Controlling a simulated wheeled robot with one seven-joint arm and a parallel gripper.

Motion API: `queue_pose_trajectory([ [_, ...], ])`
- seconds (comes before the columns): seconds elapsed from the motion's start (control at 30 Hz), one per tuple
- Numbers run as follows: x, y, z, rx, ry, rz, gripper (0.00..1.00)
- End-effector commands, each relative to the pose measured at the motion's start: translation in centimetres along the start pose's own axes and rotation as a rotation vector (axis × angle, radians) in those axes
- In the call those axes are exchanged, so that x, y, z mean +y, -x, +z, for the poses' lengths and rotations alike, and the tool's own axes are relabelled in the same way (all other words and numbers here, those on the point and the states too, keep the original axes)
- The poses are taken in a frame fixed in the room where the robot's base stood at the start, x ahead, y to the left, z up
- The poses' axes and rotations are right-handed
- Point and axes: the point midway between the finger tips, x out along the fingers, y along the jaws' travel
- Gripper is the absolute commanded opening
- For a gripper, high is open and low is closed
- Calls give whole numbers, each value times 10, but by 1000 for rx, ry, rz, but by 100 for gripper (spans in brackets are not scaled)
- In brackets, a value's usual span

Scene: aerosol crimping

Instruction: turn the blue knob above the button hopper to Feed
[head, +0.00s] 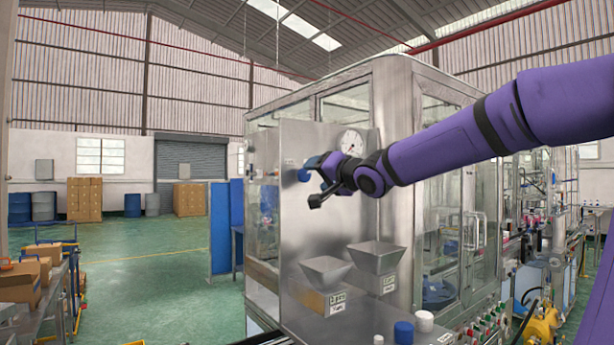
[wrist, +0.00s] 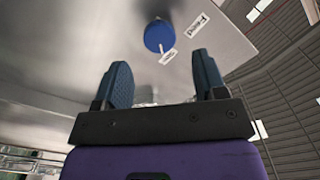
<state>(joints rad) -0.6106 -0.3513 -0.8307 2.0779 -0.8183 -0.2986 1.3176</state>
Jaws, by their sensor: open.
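The blue knob (wrist: 158,36) sits on the steel panel (wrist: 110,30), ahead of my fingers in the wrist view, with a pale pointer mark on its lower edge. A small white label (wrist: 198,25) is beside it; its lettering is too small to read surely. In the head view the knob (head: 304,174) shows just left of my gripper (head: 318,182). My gripper (wrist: 164,85) is open and empty, its two fingers apart, with the knob beyond them and roughly between their lines. No contact with the knob shows. Two steel hoppers (head: 376,257) (head: 326,272) are below on the panel.
A round gauge (head: 352,142) is on the panel just above and right of my gripper. A blue cap (head: 403,332) and a white cap (head: 424,321) stand below the hoppers. Open green floor (head: 150,260) lies to the left.

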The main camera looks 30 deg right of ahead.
Motion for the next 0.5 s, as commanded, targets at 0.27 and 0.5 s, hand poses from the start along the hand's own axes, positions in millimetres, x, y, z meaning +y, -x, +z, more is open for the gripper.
queue_pose_trajectory([
  [0.27,1,-35,1,-1,2,2,65],
  [0.5,0,-51,0,0,0,1,65],
])
